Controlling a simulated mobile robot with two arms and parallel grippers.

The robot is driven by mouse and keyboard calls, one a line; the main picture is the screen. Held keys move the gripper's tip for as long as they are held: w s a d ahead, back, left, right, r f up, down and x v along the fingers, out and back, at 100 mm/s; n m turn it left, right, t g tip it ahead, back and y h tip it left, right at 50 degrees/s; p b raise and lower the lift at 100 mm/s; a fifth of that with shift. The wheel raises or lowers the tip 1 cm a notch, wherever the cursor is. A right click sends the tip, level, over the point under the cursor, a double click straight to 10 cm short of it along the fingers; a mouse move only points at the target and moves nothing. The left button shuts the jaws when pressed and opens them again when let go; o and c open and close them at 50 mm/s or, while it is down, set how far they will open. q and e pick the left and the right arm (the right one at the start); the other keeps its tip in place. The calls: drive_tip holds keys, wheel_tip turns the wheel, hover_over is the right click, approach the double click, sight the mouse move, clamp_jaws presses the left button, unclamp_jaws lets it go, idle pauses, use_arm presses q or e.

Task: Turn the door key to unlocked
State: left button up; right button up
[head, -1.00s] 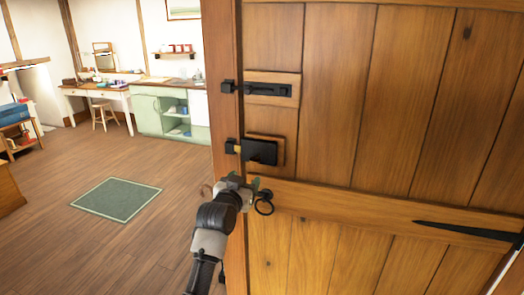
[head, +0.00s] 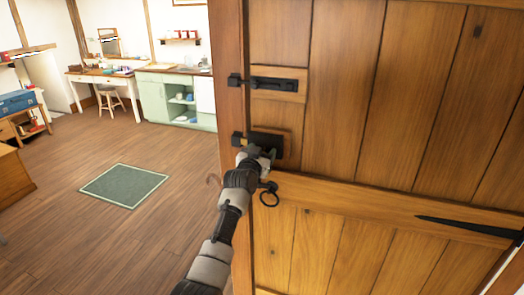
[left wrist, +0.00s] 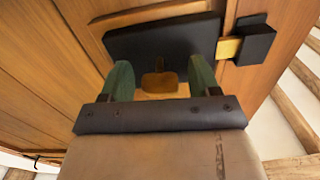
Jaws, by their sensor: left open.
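The black lock box (head: 268,143) is on the wooden door (head: 340,110) near its left edge. It also shows in the left wrist view (left wrist: 160,38), with a brass bolt (left wrist: 229,47) reaching from it into a black keeper (left wrist: 252,44) on the frame. A brass key (left wrist: 158,84) sticks out at the lock's lower edge. My left gripper (head: 262,154) is at the lock and hides the key in the head view. In the left wrist view its green fingers (left wrist: 160,76) are open, one on each side of the key with gaps between. My right gripper is not in view.
A black slide bolt (head: 272,84) is above the lock. A ring handle (head: 269,194) hangs just below my left gripper. A black strap hinge (head: 470,228) is at the right. A green rug (head: 124,186) lies on open floor at the left.

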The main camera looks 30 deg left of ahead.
use_arm(q)
drive_tip(key=shift+w, duration=0.15)
drive_tip(key=c, duration=0.9)
drive_tip(key=shift+c, duration=0.2)
